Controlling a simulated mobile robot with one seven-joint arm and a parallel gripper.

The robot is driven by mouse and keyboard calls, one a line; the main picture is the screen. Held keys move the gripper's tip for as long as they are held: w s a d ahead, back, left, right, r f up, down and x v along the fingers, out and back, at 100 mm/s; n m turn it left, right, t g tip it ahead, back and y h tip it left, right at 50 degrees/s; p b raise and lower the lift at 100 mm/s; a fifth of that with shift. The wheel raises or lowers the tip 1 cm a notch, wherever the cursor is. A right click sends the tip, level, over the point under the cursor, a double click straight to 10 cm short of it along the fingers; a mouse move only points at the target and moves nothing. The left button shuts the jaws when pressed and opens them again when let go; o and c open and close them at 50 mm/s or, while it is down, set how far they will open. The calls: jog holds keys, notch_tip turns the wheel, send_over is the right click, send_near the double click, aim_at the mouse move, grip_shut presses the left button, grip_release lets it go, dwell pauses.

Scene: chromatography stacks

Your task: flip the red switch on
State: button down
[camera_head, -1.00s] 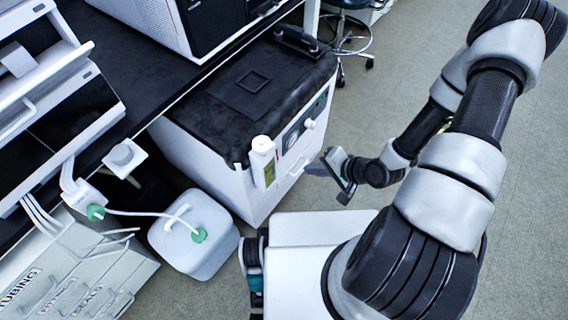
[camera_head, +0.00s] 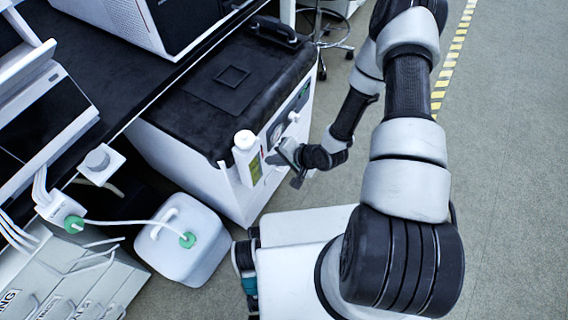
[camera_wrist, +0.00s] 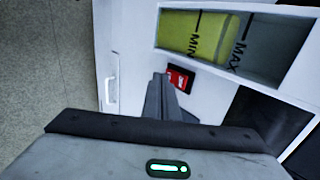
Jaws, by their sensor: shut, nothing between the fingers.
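The red switch (camera_wrist: 180,78) is a small red rocker in a black frame on the white front panel of a machine (camera_wrist: 130,45), seen in the wrist view. My gripper (camera_wrist: 160,80) is shut and empty, its fingertips just beside the left edge of the switch in that view. Whether they touch it I cannot tell. In the head view my gripper (camera_head: 275,157) is close to the front of the white machine with a black top (camera_head: 215,85). The switch is hidden there.
A level window (camera_wrist: 200,38) with yellow-green liquid and MIN and MAX marks is just above the switch. A white bottle (camera_head: 247,158) is on the machine's front near my gripper. A white jug (camera_head: 182,240) stands on the floor. Floor at right is clear.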

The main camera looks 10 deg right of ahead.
jog(key=shift+w+a, duration=0.4)
jog(key=shift+a, duration=0.1)
jog(key=shift+w+a+f, duration=0.1)
dwell(0.3)
jog(key=shift+r+p, duration=0.45)
jog(key=shift+r, duration=0.35)
